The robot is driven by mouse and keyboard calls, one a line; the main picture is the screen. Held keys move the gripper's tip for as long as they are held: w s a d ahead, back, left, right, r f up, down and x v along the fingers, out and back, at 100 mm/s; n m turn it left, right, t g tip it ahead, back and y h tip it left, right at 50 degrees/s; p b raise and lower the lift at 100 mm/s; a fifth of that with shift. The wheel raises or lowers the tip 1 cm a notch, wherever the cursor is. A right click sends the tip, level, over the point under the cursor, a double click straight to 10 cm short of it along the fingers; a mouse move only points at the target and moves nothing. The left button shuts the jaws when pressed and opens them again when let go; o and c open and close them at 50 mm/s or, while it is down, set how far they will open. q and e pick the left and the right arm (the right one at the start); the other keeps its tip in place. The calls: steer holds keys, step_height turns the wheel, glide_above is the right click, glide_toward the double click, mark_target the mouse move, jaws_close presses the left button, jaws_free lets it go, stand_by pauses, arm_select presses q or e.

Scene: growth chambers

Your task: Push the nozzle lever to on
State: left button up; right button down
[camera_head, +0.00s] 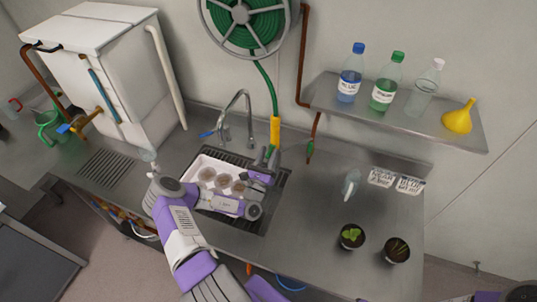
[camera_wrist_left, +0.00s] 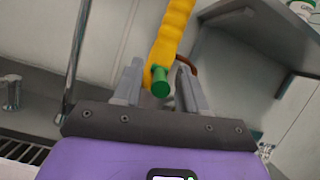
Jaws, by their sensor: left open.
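The yellow hose nozzle (camera_head: 275,131) hangs from the green hose behind the sink. In the left wrist view the yellow nozzle (camera_wrist_left: 172,38) comes down from the top, with a green cylindrical piece (camera_wrist_left: 160,82) at its lower end. I cannot tell a separate lever or its position. My left gripper (camera_head: 270,155) is just below the nozzle, over the back right of the sink. In the wrist view its open fingers (camera_wrist_left: 160,85) stand either side of the green piece, with no clear contact. My right gripper is not in view.
The hose reel (camera_head: 242,20) is on the wall above. A tall faucet (camera_head: 238,118) stands left of the nozzle. A white tray (camera_head: 190,174) with round brown items lies in the sink under my left arm. A shelf (camera_head: 330,108) with bottles is at right, above two potted plants (camera_head: 396,250).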

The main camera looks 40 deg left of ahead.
arm_select(q)
jaws_close()
steer(key=f+t+b, duration=0.1)
steer(key=t+b, duration=0.1)
steer(key=b, duration=0.2)
steer(key=shift+w+f+y, duration=0.2)
steer(key=shift+y, duration=0.2)
steer(key=shift+r+t+b, duration=0.1)
steer(key=shift+t+b, duration=0.2)
steer(key=shift+t, duration=0.3)
jaws_free()
steer(key=shift+w, duration=0.1)
